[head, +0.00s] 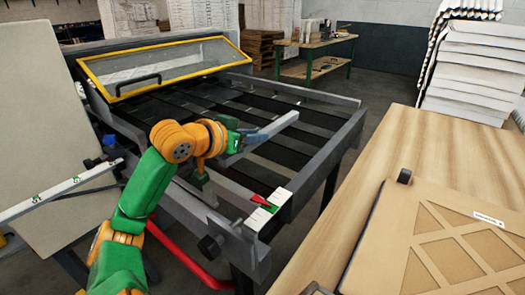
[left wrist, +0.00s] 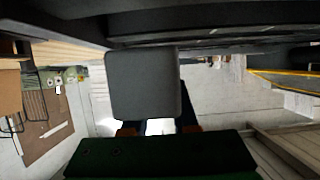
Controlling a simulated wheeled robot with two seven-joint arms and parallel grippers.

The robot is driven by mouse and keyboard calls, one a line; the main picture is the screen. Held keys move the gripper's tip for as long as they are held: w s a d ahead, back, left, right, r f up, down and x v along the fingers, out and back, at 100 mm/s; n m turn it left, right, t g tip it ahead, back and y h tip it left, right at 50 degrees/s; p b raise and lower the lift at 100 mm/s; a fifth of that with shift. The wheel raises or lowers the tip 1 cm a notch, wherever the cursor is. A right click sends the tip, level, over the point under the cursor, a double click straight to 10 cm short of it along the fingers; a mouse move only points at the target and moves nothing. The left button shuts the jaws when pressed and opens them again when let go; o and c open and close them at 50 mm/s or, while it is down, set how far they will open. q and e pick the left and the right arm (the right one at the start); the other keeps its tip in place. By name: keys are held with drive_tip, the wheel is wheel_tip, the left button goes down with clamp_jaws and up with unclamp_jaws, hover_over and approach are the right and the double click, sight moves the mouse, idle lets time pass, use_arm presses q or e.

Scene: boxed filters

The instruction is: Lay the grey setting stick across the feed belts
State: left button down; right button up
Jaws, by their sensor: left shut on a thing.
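The grey setting stick (head: 275,128) is a short straight bar over the black feed belts (head: 225,115) of the machine. My left gripper (head: 238,140) is shut on the stick near its left end, and the rest sticks out toward the upper right. I cannot tell whether the stick touches the belts. In the left wrist view the stick (left wrist: 142,85) shows as a grey block end-on beyond the fingers (left wrist: 150,128). My right gripper is out of view.
A yellow-framed clear guard (head: 165,65) stands at the belts' far side. A grey front rail (head: 325,165) with a white scale and red pointer (head: 262,202) borders the belts. A wooden table with a cardboard box (head: 425,240) and stacked filters (head: 470,65) is at right.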

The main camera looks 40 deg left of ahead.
use_arm(q)
drive_tip(key=f, duration=0.2)
drive_tip(key=w+d+f, duration=0.1)
drive_tip(key=f, duration=0.1)
drive_tip(key=shift+f, duration=0.45)
drive_tip(key=shift+f, duration=0.1)
drive_tip(key=shift+f, duration=0.25)
drive_tip(key=c, duration=0.7)
unclamp_jaws()
